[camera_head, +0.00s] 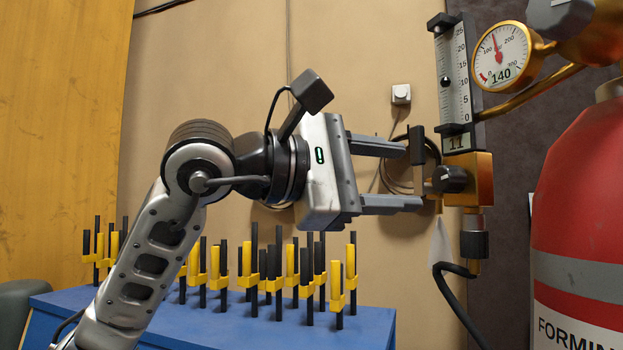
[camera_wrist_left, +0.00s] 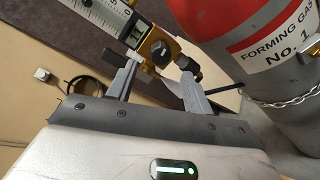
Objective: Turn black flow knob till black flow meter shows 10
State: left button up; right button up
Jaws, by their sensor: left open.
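The black flow knob (camera_head: 449,180) sits on a brass valve block (camera_head: 482,178) under the flow meter. The black flow meter (camera_head: 454,75) has a clear scale tube with a dark ball between the 10 and 15 marks, and its display reads 11. My left gripper (camera_head: 412,176) is open, to the left of the knob, with its fingers pointing at the block. In the left wrist view the knob (camera_wrist_left: 162,52) shows beyond and between the open fingertips (camera_wrist_left: 160,68), and seems apart from them. My right gripper is not in view.
A round gauge (camera_head: 501,55) reading 140 sits right of the meter. A red gas cylinder (camera_head: 580,200) stands at the right. A dark upright bar (camera_head: 417,146) is close by the upper finger. A black hose (camera_head: 455,290) hangs below. A blue bench (camera_head: 365,322) holds black and yellow clamps.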

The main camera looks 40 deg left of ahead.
pick_arm(q)
jog(key=b+v, duration=0.1)
jog(key=v, duration=0.8)
jog(key=shift+s, duration=0.2)
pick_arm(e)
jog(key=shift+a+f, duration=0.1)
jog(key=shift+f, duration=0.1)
pick_arm(q)
jog(key=shift+a, duration=0.15)
